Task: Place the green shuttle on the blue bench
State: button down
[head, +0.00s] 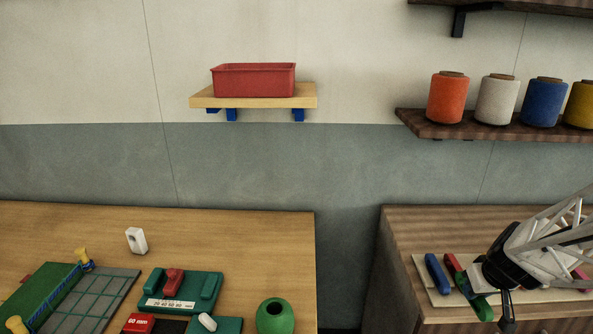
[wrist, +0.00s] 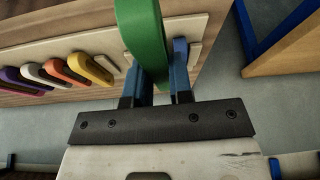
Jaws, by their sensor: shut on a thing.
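The green shuttle (head: 483,308) is at the front of the pale board (head: 431,272) on the right-hand bench. My gripper (head: 490,292) is over it in the head view and partly hides it. In the wrist view the green shuttle (wrist: 144,38) stands between the fingers of my gripper (wrist: 154,88), which are shut on it. I cannot tell whether its far end touches the board. The light wooden bench at the left (head: 230,230) shows blue framework under its top in the wrist view (wrist: 278,45).
A blue shuttle (head: 436,273) and a red shuttle (head: 453,268) lie close by; several others lie in a row in the wrist view. A gap separates the benches.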

jog(key=w+a+n+g+y, duration=0.1)
jog(key=w+a+n, duration=0.2)
jog(key=w+a, duration=0.55)
jog(key=w+a+n+y, duration=0.1)
jog(key=w+a+n, duration=0.3)
jog(key=a, duration=0.8)
jog(key=w+a+n+g+y, duration=0.1)
jog(key=w+a+n, duration=0.1)
jog(key=w+a, duration=0.65)
jog(key=s+a+f+n, duration=0.1)
jog(key=a+n, duration=0.1)
jog(key=a, duration=1.1)
jog(key=s+a+f+n+g, duration=0.1)
jog(key=a+f+n, duration=0.1)
jog(key=a, duration=1.2)
jog(key=s+a+f+n+g+y, duration=0.1)
jog(key=a+n, duration=0.3)
jog(key=a, duration=1)
jog(key=shift+s+f, duration=0.2)
jog(key=shift+f, duration=0.2)
jog(key=shift+w, duration=0.1)
jog(key=shift+w+a+f, duration=0.25)
jog(key=shift+w+a, duration=1.3)
jog(key=shift+w, duration=0.55)
jog(key=shift+w+a+f, duration=0.25)
jog(key=shift+w+a, duration=1.35)
jog(key=shift+w, duration=0.5)
jog(key=shift+w+a+f, duration=0.25)
jog(key=shift+w+a, duration=1.3)
jog(key=shift+w, duration=0.55)
